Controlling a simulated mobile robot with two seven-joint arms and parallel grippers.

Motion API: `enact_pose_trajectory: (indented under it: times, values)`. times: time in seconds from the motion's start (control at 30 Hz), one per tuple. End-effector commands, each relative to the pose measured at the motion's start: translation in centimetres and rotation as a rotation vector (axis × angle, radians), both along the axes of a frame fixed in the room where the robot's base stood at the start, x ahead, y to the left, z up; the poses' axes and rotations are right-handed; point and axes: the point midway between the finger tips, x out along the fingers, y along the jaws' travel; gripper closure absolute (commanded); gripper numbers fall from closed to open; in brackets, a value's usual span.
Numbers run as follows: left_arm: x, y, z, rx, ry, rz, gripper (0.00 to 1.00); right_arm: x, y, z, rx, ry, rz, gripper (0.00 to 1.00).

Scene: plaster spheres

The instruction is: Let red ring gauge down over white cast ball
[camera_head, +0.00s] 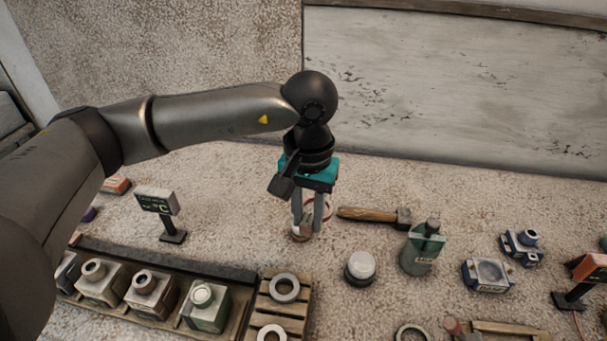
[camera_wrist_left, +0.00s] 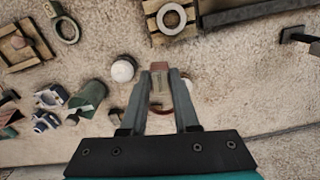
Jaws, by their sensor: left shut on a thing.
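My left gripper (camera_head: 304,226) points down over the table in the head view. In the left wrist view its fingers (camera_wrist_left: 160,76) are shut on the red ring gauge (camera_wrist_left: 160,66), whose red end shows between the tips. Part of its thin red loop also shows beside the fingers in the head view (camera_head: 327,209). A white ball (camera_head: 360,263) sits on a dark base to the right of the gripper, apart from it; it also shows in the left wrist view (camera_wrist_left: 122,70). Another pale round thing (camera_wrist_left: 188,85), partly hidden, is beside a finger. My right gripper is out of view.
A slatted pallet (camera_head: 293,308) with grey rings lies in front. A row of blocks (camera_head: 150,295) and a small display (camera_head: 157,203) are left.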

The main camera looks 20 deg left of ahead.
Motion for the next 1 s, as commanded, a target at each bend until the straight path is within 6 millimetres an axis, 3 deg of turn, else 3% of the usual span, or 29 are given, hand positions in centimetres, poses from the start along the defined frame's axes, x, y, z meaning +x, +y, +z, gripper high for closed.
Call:
enact_pose_trajectory:
  times: [0.03, 0.1, 0.3, 0.5, 0.7, 1.0]
  values:
    - [0.9, 0.3, 0.7, 0.000, 0.004, 0.019, 1.00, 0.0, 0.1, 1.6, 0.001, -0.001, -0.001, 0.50]
    - [2.1, 0.7, 0.7, 0.000, 0.004, 0.042, 1.00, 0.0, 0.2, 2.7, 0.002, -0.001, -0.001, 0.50]
    - [4.8, 2.6, 0.3, 0.001, 0.006, 0.105, 1.00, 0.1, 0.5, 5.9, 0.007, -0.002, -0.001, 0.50]
    - [6.3, 4.6, -0.7, 0.001, 0.004, 0.149, 1.00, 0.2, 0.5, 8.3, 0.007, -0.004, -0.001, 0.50]
    - [6.8, 5.8, -1.5, 0.001, 0.001, 0.170, 1.00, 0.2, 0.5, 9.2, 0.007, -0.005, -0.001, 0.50]
    - [6.8, 6.0, -1.7, 0.000, -0.001, 0.172, 1.00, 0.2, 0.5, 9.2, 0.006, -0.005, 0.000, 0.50]
